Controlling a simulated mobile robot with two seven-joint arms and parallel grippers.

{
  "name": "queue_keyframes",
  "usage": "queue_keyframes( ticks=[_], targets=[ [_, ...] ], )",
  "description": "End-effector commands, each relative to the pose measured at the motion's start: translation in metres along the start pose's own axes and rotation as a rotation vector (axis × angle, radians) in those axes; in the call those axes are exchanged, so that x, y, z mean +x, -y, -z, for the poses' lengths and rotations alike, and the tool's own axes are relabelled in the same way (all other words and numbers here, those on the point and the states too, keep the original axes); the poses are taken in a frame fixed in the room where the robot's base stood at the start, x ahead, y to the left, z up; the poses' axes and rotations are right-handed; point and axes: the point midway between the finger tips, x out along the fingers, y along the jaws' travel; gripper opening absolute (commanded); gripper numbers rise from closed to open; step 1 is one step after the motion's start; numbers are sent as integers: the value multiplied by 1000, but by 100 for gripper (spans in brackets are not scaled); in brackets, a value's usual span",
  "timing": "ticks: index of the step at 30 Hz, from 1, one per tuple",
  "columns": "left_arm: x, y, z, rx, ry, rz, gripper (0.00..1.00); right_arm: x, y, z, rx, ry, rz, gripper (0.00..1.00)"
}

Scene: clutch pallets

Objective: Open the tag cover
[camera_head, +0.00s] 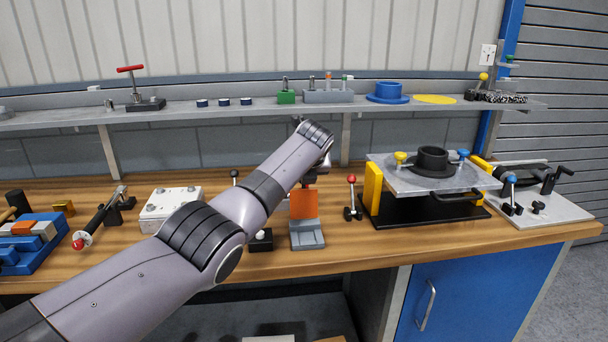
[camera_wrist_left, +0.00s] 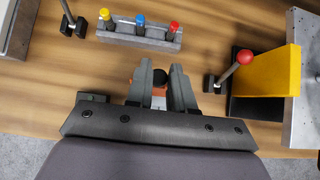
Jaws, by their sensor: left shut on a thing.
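An orange panel (camera_head: 304,203), which looks like the tag cover, stands raised at the back of a small grey base (camera_head: 308,239) on the wooden bench. My left arm reaches across from the left, and its gripper (camera_head: 309,181) is at the panel's top edge, partly hidden by the wrist. In the left wrist view, the fingers of my left gripper (camera_wrist_left: 161,88) are closed around a small dark round-topped piece (camera_wrist_left: 159,76), with a bit of orange just below it. The rest of the cover is hidden there. My right gripper is not in view.
A red-knobbed lever (camera_head: 352,190) and a yellow block (camera_head: 373,195) stand close to the right. A strip with yellow, blue and red knobs (camera_wrist_left: 139,39) lies beyond the fingers. A white plate (camera_head: 169,205) is to the left.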

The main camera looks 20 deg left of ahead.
Motion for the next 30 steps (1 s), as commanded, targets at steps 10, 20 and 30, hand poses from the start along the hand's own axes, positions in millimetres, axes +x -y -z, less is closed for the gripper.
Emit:
queue_keyframes(
  ticks=[10, 20, 30],
  targets=[
    [-5, 0, -8, -3, 16, 3, 29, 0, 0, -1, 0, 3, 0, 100],
    [-2, 0, -3, -2, 6, 2, 47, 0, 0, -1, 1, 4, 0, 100],
    [-13, 0, -3, -3, 7, 1, 47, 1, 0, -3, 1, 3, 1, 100]
  ],
)
